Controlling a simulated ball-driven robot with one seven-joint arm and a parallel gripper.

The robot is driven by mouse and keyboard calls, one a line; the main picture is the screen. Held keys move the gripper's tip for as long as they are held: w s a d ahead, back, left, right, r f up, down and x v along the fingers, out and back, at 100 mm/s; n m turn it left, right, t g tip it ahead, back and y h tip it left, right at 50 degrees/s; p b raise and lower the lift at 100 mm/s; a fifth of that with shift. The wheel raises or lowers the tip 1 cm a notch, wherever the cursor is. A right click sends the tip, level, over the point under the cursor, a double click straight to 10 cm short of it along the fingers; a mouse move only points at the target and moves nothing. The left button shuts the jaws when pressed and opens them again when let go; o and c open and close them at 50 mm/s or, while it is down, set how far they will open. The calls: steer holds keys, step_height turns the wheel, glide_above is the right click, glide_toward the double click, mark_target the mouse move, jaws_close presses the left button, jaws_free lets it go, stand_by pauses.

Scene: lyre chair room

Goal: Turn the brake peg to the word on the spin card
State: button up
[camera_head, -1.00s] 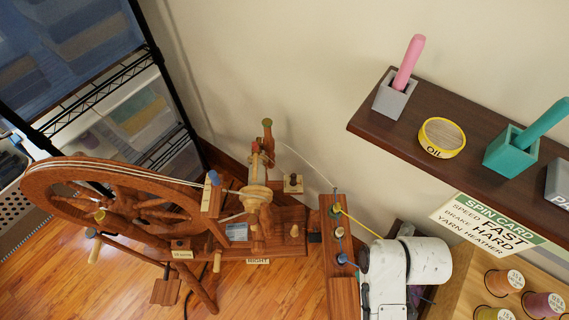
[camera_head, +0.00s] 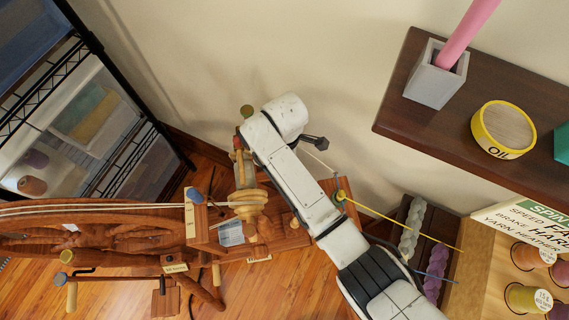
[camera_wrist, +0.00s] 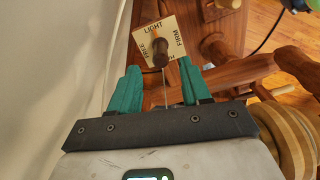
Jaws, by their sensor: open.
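In the wrist view the brake peg (camera_wrist: 158,58) is a brown wooden knob standing on a square cream dial card (camera_wrist: 172,40). LIGHT, FREE and FIRM are readable around it; a fourth word near the bottom is mostly covered. My gripper (camera_wrist: 160,82) is open, its green fingers on either side of the peg's near end in the picture; I cannot tell their depth from it. In the head view my white arm covers the peg and gripper.
The spinning wheel (camera_head: 100,225) fills the lower left. A dark shelf (camera_head: 420,95) with a grey pen cup (camera_head: 437,75) and an oil tin (camera_head: 503,130) is at the upper right. A yellow strand (camera_head: 400,222) runs right of my arm. The wall is close at the wrist view's left.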

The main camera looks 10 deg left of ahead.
step_height(320, 180, down, 6)
steer(key=shift+b, duration=0.5)
jaws_close()
